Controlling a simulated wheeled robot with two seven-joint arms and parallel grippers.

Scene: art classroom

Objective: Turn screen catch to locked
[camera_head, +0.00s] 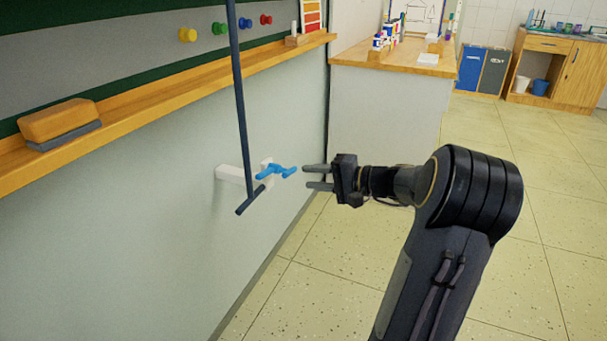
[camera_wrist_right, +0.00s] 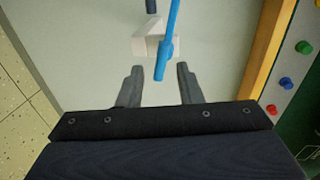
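The screen catch is a blue lever (camera_head: 276,171) on a white bracket (camera_head: 234,175) fixed to the pale wall under the board ledge. A dark rod (camera_head: 241,100) with a short crossbar at its foot hangs down at the bracket. My right gripper (camera_head: 318,177) is open and empty, just right of the lever's end and apart from it. In the right wrist view, the blue lever (camera_wrist_right: 168,45) points down toward the gap between the open fingers (camera_wrist_right: 158,85). The white bracket (camera_wrist_right: 146,42) is behind it. My left gripper is not in view.
A wooden ledge (camera_head: 190,91) with an eraser (camera_head: 60,121) runs above the catch. Coloured magnets (camera_head: 219,28) sit on the board. A wooden-topped counter (camera_head: 400,60) stands behind. The tiled floor (camera_head: 540,190) to the right is clear.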

